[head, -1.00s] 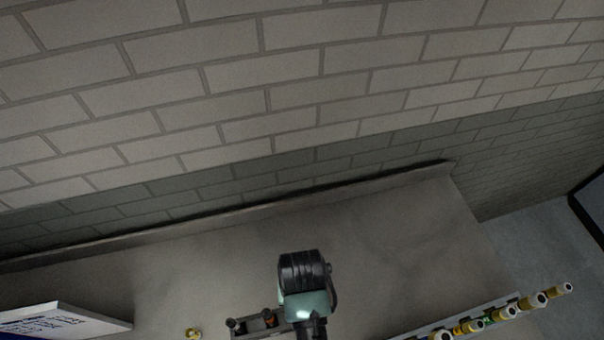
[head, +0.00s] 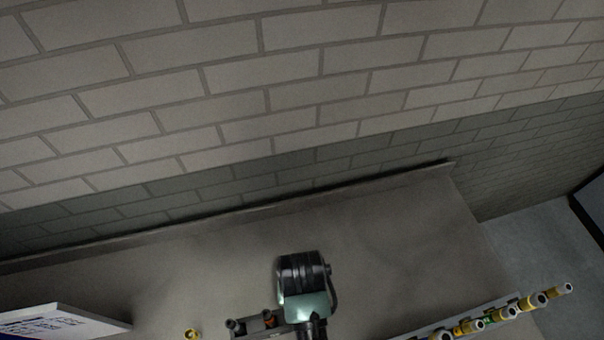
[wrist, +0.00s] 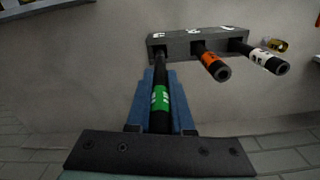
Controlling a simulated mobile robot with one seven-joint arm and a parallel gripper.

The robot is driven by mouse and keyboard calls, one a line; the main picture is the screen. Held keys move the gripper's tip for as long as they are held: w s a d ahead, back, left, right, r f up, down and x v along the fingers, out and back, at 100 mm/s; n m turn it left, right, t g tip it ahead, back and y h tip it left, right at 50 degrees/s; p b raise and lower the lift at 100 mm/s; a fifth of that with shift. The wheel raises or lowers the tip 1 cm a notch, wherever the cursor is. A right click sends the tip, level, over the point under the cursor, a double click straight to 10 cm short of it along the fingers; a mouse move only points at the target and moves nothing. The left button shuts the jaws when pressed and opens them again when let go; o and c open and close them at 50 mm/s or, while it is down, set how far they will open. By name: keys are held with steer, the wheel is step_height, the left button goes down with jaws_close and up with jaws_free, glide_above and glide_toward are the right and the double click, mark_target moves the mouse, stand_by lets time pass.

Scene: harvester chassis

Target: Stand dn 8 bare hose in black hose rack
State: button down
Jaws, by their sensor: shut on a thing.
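A black hose with a green band (wrist: 162,97) is between the blue fingers of my gripper (wrist: 160,88), which is shut on it. The hose's far end meets the left slot of the dark hose rack (wrist: 180,50); how deep it sits is hidden. An orange-banded hose (wrist: 212,64) and a white-banded hose (wrist: 262,58) stand in the other two slots. In the head view the rack (head: 252,329) shows at the bottom edge, beside my wrist; my fingers are hidden there. The band lettering is too small to read surely.
A small brass fitting (head: 192,334) lies left of the rack. A white panel (head: 65,320) is at the lower left. A rail with several yellow-and-white-ended pieces (head: 470,326) stands at the lower right. The bench behind is clear up to the brick wall (head: 300,90).

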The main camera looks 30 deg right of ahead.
steer(key=shift+f+b, duration=2.4)
steer(key=shift+f, duration=1.6)
steer(key=c, duration=0.7)
jaws_free()
steer(key=shift+r, duration=0.1)
step_height(320, 180, up, 13)
steer(key=shift+f+p, duration=0.1)
steer(key=shift+p, duration=0.9)
